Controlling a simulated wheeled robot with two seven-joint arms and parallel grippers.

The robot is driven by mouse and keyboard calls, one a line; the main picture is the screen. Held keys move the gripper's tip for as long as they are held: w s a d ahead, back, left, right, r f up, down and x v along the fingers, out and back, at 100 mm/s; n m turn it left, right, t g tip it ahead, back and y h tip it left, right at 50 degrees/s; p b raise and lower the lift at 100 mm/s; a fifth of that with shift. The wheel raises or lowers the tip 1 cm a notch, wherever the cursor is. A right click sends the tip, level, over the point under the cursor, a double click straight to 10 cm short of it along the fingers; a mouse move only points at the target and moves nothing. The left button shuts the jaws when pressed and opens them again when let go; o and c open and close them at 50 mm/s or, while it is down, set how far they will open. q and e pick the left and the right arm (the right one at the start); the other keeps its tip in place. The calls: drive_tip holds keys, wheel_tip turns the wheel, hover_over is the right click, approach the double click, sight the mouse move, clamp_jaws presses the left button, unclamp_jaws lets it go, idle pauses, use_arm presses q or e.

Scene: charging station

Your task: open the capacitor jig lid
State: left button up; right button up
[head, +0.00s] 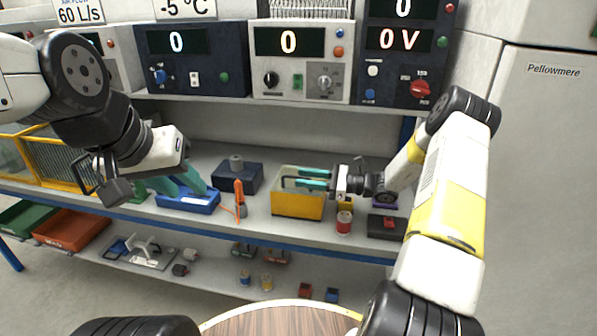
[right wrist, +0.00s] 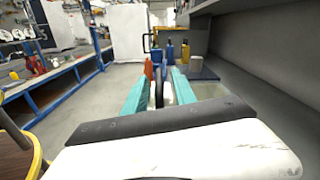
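A yellow box (head: 297,205) with a pale top stands at the front of the bench, right of centre in the head view. I take it to be the capacitor jig, but no label shows. My right gripper (head: 300,178) comes in from the right with its teal fingers apart, level over the box top. A thin dark shape lies by the fingertips, and I cannot tell if it is a lid handle. The right wrist view shows the same open fingers (right wrist: 158,88). My left gripper (head: 188,190) is open and points down over a blue tray (head: 190,204).
A dark blue block (head: 237,179) with a grey knob stands behind an orange tool (head: 239,200). Instruments fill the shelf above. A round wooden top (head: 275,320) is near me.

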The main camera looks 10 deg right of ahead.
drive_tip(key=shift+a, duration=0.25)
drive_tip(key=shift+c, duration=0.2)
clamp_jaws()
drive_tip(key=shift+w+d, duration=0.1)
drive_tip(key=shift+d, duration=0.05)
idle(1.0)
